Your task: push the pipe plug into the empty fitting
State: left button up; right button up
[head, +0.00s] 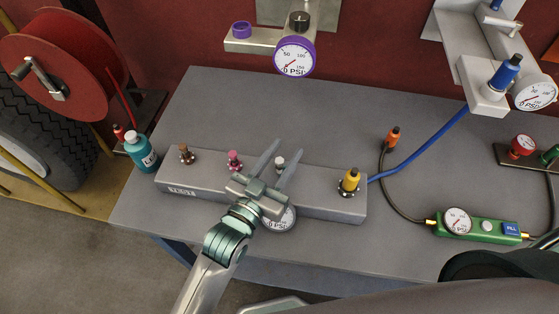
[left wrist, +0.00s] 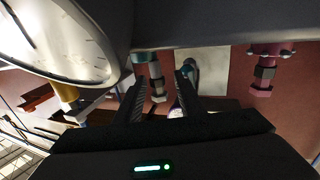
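My left gripper (head: 286,149) reaches over the grey manifold block (head: 330,203) with its two fingers spread. A small whitish piece (head: 280,163) stands on the block between the fingers. In the left wrist view this piece (left wrist: 157,82) has a teal collar and lies between the two open fingers (left wrist: 160,92), with gaps beside it. I cannot tell whether it is the pipe plug or the fitting. The brown fitting (head: 186,154), pink fitting (head: 234,161) and yellow fitting (head: 350,182) stand along the block. My right gripper is not in view.
A pressure gauge (head: 279,219) on the block's front is partly hidden by my gripper. A teal bottle (head: 140,152) stands to the left. An orange-tipped hose (head: 392,137), a blue hose (head: 425,145) and a green gauge unit (head: 480,228) are to the right. Table behind the block is clear.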

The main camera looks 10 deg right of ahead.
pick_arm(q)
jog(key=shift+x, duration=0.9)
grip_shut()
